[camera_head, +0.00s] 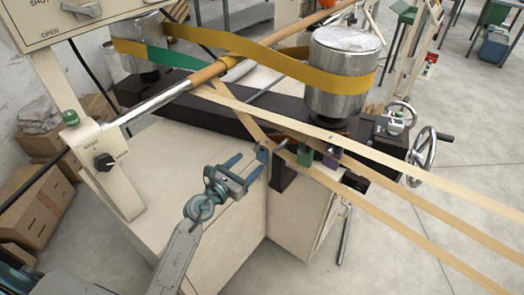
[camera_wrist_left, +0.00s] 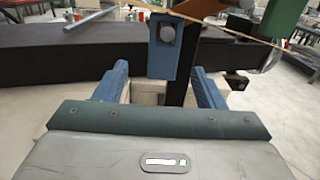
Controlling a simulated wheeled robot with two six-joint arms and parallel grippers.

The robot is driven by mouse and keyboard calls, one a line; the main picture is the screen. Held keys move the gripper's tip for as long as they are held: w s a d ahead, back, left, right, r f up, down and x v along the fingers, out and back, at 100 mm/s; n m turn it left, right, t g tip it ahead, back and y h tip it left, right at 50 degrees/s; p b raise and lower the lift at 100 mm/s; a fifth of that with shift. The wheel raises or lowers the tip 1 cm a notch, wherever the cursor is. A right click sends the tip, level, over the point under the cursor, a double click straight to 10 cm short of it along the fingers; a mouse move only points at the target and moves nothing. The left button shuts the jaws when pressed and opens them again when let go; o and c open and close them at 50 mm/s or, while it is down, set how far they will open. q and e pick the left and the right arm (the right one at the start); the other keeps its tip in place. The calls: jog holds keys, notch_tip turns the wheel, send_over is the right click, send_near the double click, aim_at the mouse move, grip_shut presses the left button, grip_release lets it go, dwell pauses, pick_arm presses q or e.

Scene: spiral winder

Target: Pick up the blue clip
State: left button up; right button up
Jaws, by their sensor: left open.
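The blue clip (camera_head: 262,153) is a small blue block on the side of the winding machine, by the tan strips. In the left wrist view the blue clip (camera_wrist_left: 163,52) hangs upright ahead, with a grey round bolt head near its top. My left gripper (camera_head: 251,163) is open, with its blue fingertips close to the clip. In the wrist view my left gripper's fingers (camera_wrist_left: 160,80) stand either side of the clip's lower end, with visible gaps. I cannot tell whether the clip is between the fingertips or just beyond them. My right gripper is not in view.
A green clip (camera_head: 305,155) and a purple clip (camera_head: 332,158) sit right of the blue one. Tan strips (camera_head: 400,178) cross at the right. A yellow belt (camera_head: 285,62) loops round metal drums (camera_head: 338,98). A handwheel (camera_head: 422,147) stands at the right. Floor is free at lower right.

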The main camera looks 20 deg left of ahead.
aim_at(261, 153)
pick_arm(q)
jog(key=x, duration=0.3)
jog(key=p+x, duration=0.1)
jog(key=x, duration=0.3)
jog(key=shift+w+d, duration=0.15)
jog(key=shift+d, duration=0.15)
jog(key=shift+c, duration=0.6)
jog(key=c, duration=1)
